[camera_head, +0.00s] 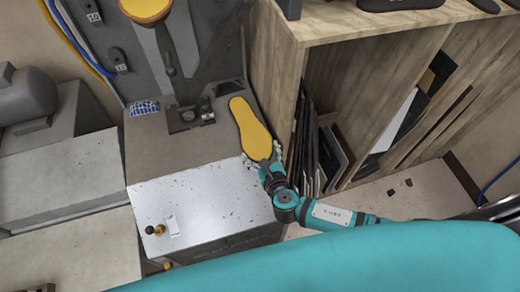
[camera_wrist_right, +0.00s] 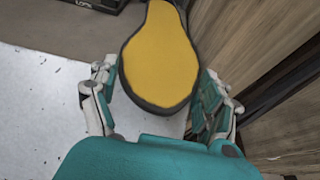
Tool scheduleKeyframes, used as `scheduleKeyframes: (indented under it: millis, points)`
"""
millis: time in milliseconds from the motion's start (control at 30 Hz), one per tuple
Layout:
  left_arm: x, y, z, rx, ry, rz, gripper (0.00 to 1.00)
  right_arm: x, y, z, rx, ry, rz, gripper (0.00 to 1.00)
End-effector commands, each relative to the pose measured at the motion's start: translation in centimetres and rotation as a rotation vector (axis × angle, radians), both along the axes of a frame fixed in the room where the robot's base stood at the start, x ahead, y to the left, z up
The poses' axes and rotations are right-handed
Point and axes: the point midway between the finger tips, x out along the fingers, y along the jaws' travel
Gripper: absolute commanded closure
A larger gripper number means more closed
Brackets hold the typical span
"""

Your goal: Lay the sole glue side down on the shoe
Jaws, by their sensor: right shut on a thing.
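The sole (camera_head: 250,127) has a yellow face and a thin dark rim. My right gripper (camera_head: 268,163) is shut on one end of it and holds it with the yellow face up. In the right wrist view the sole (camera_wrist_right: 160,62) lies between the two fingers of the right gripper (camera_wrist_right: 158,80) and points away from them. What looks like the shoe (camera_head: 146,8) shows a yellow underside at the top edge, cut off by the frame, above the machine's post. My left gripper is in neither view.
A metal-topped machine bed (camera_head: 195,205) with a small brass knob lies below and left of the sole. A wooden shelf unit (camera_head: 272,75) stands close on the right, with boards leaning inside. A grey machine column (camera_head: 105,45) with cables rises at the upper left.

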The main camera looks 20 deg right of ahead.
Motion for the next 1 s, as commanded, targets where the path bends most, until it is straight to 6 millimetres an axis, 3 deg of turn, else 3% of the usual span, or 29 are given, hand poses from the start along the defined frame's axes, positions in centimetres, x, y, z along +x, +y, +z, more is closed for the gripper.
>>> scheduleKeyframes:
  millis: [1000]
  points:
    - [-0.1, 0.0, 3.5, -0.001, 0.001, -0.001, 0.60, -6.8, -0.3, 2.5, 0.000, 0.000, 0.000, 0.77]
